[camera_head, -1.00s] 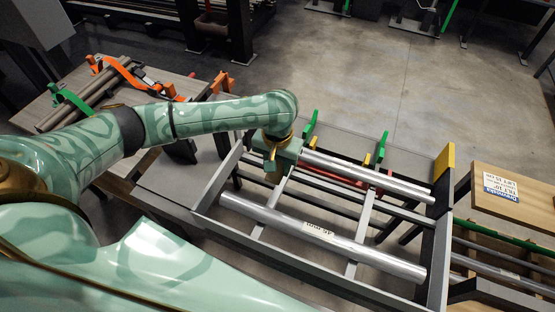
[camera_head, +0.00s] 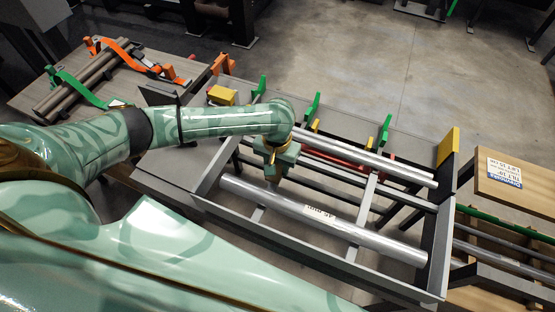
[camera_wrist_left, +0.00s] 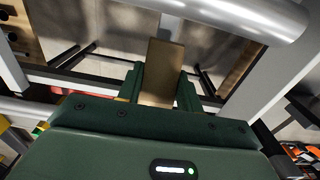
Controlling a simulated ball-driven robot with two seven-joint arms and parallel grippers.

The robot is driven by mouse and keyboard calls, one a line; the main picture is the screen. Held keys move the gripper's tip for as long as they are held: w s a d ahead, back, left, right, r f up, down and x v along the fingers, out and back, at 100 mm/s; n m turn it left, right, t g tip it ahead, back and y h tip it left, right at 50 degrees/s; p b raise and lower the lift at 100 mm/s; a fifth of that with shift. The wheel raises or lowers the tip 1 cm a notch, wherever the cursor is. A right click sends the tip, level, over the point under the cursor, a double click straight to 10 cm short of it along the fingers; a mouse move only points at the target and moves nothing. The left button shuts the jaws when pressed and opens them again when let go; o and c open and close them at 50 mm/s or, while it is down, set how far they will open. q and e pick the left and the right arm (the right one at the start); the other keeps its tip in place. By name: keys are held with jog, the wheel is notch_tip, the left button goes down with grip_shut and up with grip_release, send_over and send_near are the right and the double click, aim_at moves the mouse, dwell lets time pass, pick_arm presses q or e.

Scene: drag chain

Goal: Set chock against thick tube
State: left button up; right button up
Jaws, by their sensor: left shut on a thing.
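The thick tube (camera_head: 360,233) is a silver cylinder with a white label, lying along the near side of a grey metal frame in the head view. It also crosses the top of the left wrist view (camera_wrist_left: 230,14). My left gripper (camera_head: 276,164) is over the left part of the frame, on the far side of the thick tube. In the left wrist view its green fingers (camera_wrist_left: 160,88) are shut on a flat brown block, the chock (camera_wrist_left: 161,70). The chock's far end appears short of the tube, with a gap between them. My right gripper is out of view.
Thinner silver tubes (camera_head: 375,161) run along the frame's far side, near green stops (camera_head: 384,131). The frame's side walls (camera_head: 437,245) and crossbars (camera_head: 364,200) border open gaps. A bench with brown tubes (camera_head: 80,84) and orange clamps stands at left; a wooden crate (camera_head: 515,180) at right.

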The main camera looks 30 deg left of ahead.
pick_arm(q)
jog(key=shift+s+d+f+p, duration=0.1)
jog(key=shift+s+f+p, duration=0.4)
jog(key=shift+s+f, duration=0.55)
jog(key=o, duration=1.1)
jog(key=shift+c, duration=0.2)
notch_tip(320, 180, up, 16)
jog(key=p, duration=0.6)
jog(key=shift+p, duration=0.35)
